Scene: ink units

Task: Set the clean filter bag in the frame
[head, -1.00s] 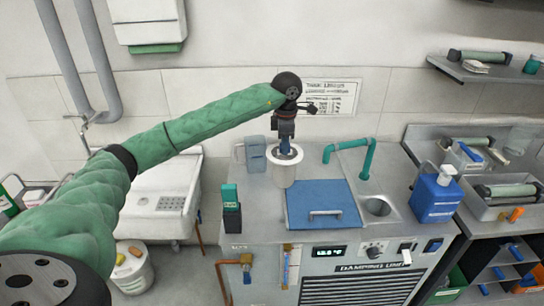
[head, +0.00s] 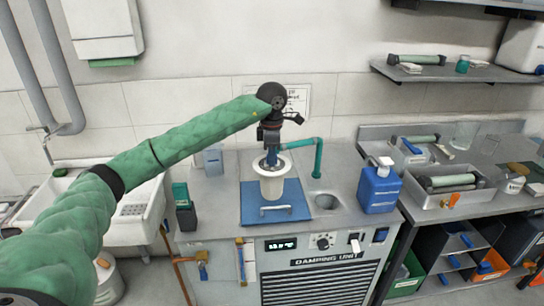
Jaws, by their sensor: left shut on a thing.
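My left gripper (head: 271,157) is shut on a white, cup-shaped filter bag (head: 271,186) with a wide pale rim. The fingers reach down at the rim, and the bag hangs upright in front of the blue lid (head: 251,209) of the damping unit (head: 330,262). The bag hides part of the lid; whether it touches it I cannot tell. A round metal opening (head: 326,203) lies in the unit's top, right of the lid. I cannot tell whether this is the frame. My right gripper is not in view.
A teal pipe (head: 317,160) rises behind the opening. A blue jug (head: 379,188) stands to its right. A dark green-topped box (head: 184,205) and a grey-blue container (head: 213,160) stand on the left. A steel tray (head: 445,196) with rollers is at right.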

